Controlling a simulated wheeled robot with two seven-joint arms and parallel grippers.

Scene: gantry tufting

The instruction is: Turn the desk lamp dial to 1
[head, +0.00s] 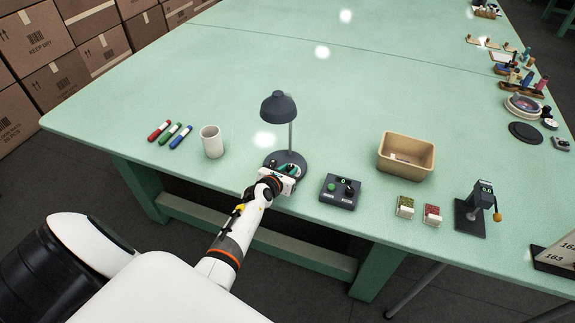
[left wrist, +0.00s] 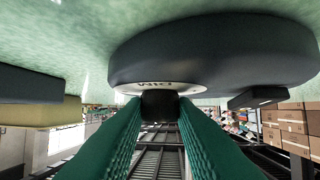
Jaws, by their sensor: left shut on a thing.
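The dark grey desk lamp (head: 278,108) stands upright near the front edge of the green table, its shade above a round base. The base (left wrist: 215,45) fills the upper part of the left wrist view, which looks upside down. I cannot read which mark the dial points to. My left gripper (head: 285,168) is at the front of the base, its green fingers shut on the dial. The dial is hidden in the head view. My right gripper is out of view.
The table behind the lamp is clear.

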